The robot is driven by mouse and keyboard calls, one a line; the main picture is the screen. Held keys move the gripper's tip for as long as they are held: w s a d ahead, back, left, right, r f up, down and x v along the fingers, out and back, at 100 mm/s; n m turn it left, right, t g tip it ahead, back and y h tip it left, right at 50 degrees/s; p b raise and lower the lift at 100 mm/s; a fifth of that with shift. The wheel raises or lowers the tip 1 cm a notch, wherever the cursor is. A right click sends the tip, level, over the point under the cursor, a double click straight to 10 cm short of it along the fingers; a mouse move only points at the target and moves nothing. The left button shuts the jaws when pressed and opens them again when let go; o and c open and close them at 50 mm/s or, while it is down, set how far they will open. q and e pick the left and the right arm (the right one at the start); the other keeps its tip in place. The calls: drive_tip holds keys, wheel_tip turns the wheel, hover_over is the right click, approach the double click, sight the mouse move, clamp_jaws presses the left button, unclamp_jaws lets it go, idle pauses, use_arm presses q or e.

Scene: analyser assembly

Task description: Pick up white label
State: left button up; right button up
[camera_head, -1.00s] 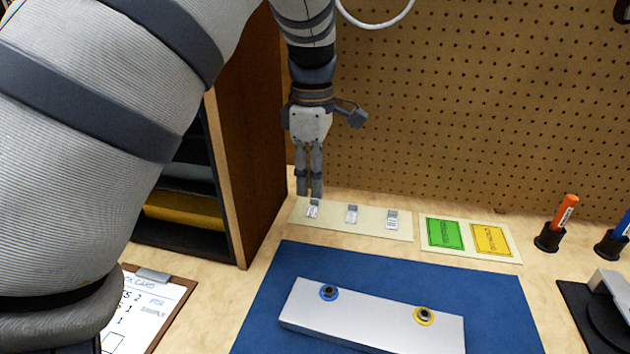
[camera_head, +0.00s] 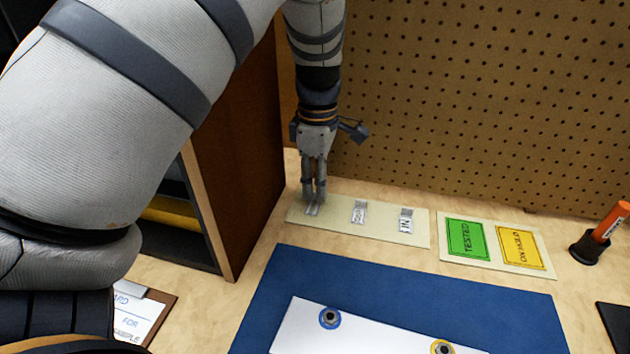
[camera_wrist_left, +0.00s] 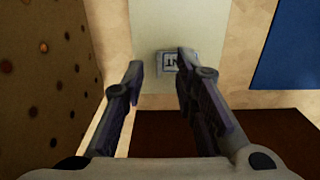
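Three small white labels lie in a row on a pale backing strip (camera_head: 290,211) at the back of the bench. My left gripper (camera_head: 314,204) points down over the leftmost label, which its fingertips mostly hide in the head view. The middle label (camera_head: 359,212) and the right label (camera_head: 407,221), marked "IN", lie clear of it. In the left wrist view, the fingers of my left gripper (camera_wrist_left: 159,64) are apart. A white label (camera_wrist_left: 169,61) with dark print shows between the fingertips, nearer the right finger and partly covered by it. My right gripper is not in view.
A wooden shelf unit (camera_head: 240,170) stands close left of the gripper, and a pegboard (camera_head: 470,100) rises behind. A card with green (camera_head: 467,240) and yellow (camera_head: 521,247) labels lies right of the strip. A blue mat (camera_head: 290,290) carries a white panel (camera_head: 380,335) in front.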

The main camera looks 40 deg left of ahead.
use_arm(q)
wheel_tip(320, 180, down, 2)
clamp_jaws()
drive_tip(key=shift+r, duration=0.15)
